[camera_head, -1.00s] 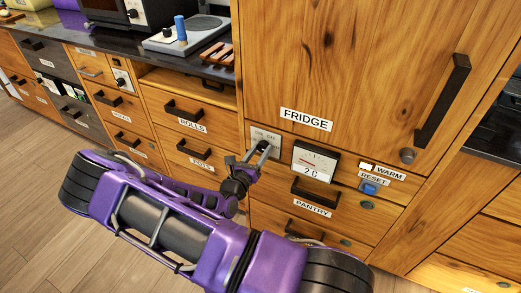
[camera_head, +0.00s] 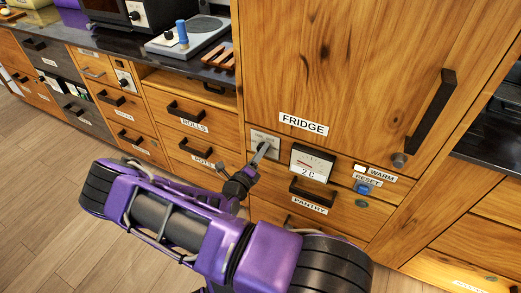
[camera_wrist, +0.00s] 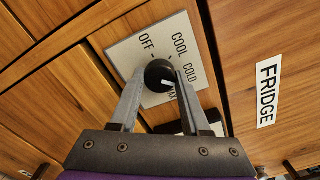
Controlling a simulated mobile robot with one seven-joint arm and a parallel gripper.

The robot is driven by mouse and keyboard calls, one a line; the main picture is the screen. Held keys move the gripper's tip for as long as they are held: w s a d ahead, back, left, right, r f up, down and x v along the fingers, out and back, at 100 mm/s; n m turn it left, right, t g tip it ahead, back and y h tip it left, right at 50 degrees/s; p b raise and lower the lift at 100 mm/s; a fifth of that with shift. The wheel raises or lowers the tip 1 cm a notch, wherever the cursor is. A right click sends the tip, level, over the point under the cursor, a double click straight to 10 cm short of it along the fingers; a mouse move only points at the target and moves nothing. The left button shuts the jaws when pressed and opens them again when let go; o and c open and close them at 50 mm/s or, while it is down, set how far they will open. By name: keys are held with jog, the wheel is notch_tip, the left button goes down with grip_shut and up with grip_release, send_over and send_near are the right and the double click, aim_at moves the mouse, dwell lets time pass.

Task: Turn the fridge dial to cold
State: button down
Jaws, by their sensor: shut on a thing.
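The fridge dial is a round black knob (camera_wrist: 158,73) with a white pointer mark, on a pale plate (camera_wrist: 125,48) marked OFF, COOL, COLD and a partly hidden label that seems to read MAX. The pointer mark lies toward the lower right, on the side of COLD and the last label; the exact setting is hard to tell. My gripper (camera_wrist: 160,76) is shut on the knob, one finger on each side. In the head view my gripper (camera_head: 262,152) reaches the plate (camera_head: 258,137), left below the FRIDGE label (camera_head: 303,124), and hides the knob.
A gauge reading 2 C (camera_head: 311,163) sits right of the dial. A lit WARM lamp (camera_head: 360,169) and a blue RESET button (camera_head: 363,188) are farther right. The PANTRY drawer handle (camera_head: 313,192) juts out below. The fridge door handle (camera_head: 433,107) stands above right.

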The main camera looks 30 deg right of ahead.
jog(key=shift+n, duration=0.9)
jog(key=shift+c, duration=1.9)
grip_release()
jog(key=v, duration=1.7)
jog(key=shift+s+a, duration=0.2)
